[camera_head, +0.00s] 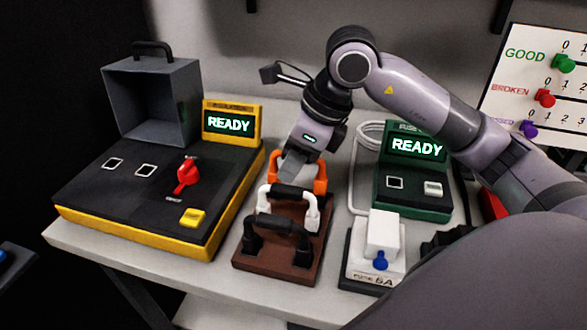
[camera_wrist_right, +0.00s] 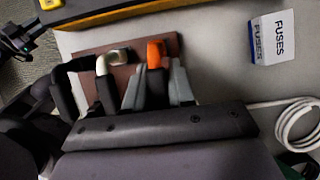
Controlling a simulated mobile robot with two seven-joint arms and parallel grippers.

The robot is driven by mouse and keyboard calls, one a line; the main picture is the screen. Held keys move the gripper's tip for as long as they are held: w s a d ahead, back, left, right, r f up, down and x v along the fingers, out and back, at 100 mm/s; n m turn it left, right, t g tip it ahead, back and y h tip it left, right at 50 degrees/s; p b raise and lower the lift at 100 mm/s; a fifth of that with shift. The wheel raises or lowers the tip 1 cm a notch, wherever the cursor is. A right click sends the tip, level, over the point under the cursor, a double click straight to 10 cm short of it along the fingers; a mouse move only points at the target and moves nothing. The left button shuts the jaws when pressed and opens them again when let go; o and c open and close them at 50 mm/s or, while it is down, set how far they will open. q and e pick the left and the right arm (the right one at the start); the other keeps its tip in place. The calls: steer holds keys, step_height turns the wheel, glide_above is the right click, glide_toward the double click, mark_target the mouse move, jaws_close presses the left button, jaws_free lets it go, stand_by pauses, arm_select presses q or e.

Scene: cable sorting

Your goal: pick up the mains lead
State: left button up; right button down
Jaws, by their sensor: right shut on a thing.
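A white coiled cable (camera_head: 372,134), likely the mains lead, lies behind and left of the green tester, with a strand running forward. Its loops also show at the right of the wrist view (camera_wrist_right: 290,128). My right gripper (camera_head: 290,172) points down at the brown rack (camera_head: 251,262) and is shut on the orange handle (camera_head: 318,185). In the wrist view the orange handle (camera_wrist_right: 155,55) stands between the grey fingers. The gripper is apart from the white cable.
The rack also holds a white handle (camera_head: 305,222) and a black handle (camera_head: 280,240). A yellow-and-black tester (camera_head: 100,200) stands left, the green fuse tester (camera_head: 410,207) right. A white fuse block (camera_head: 381,235) sits in front. My right arm crosses above the green tester.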

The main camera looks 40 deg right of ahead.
step_height(320, 180, up, 21)
steer(key=p, duration=0.5)
steer(key=shift+f, duration=0.1)
stand_by(0.3)
